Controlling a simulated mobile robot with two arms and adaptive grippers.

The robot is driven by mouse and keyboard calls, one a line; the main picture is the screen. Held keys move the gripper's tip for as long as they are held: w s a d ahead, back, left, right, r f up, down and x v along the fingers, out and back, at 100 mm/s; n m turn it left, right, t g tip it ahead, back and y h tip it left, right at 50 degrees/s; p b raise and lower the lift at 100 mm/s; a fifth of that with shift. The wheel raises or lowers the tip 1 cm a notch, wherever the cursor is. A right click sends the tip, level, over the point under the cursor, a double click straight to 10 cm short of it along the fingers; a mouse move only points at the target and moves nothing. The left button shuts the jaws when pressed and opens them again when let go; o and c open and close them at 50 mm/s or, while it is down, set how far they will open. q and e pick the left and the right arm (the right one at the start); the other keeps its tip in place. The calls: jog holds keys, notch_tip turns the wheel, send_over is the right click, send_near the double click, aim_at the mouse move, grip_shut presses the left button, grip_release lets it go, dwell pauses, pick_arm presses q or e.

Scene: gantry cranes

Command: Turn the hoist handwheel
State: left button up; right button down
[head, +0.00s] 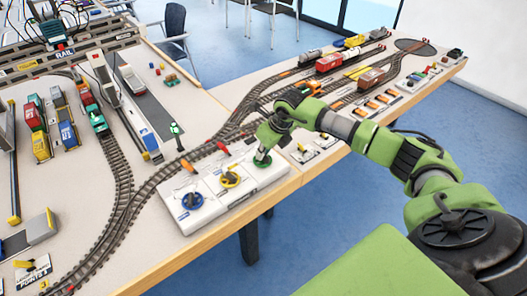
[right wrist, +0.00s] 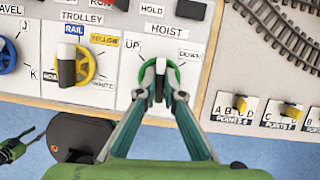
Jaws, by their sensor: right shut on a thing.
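The hoist handwheel is a small green wheel (right wrist: 171,75) with a pale grip across it, below the label HOIST and between the marks UP and DOWN. It sits at the right end of a white control panel (head: 206,207), and its green rim also shows in the head view (head: 262,162). My right gripper (right wrist: 159,78) comes over it from the near side. Its two fingers are closed around the wheel's grip and hide part of the wheel. In the head view my right gripper (head: 264,150) covers much of the wheel. My left gripper does not show.
On the same panel are a yellow trolley wheel (head: 229,180) and a blue travel wheel (head: 192,201). Points levers (right wrist: 241,104) stand right of the panel. Model tracks (head: 119,195) run behind it, with a gantry crane (head: 62,52) at the back left.

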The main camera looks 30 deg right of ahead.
jog(key=shift+r+m+h+b, duration=0.1)
jog(key=shift+m+h+b, duration=0.65)
jog(key=shift+m, duration=1.55)
jog(key=shift+h, duration=0.25)
jog(key=c, duration=2.2)
grip_release()
jog(key=shift+o, duration=0.2)
jog(key=shift+a, duration=0.1)
jog(key=v, duration=1.2)
jog(key=shift+w, duration=0.15)
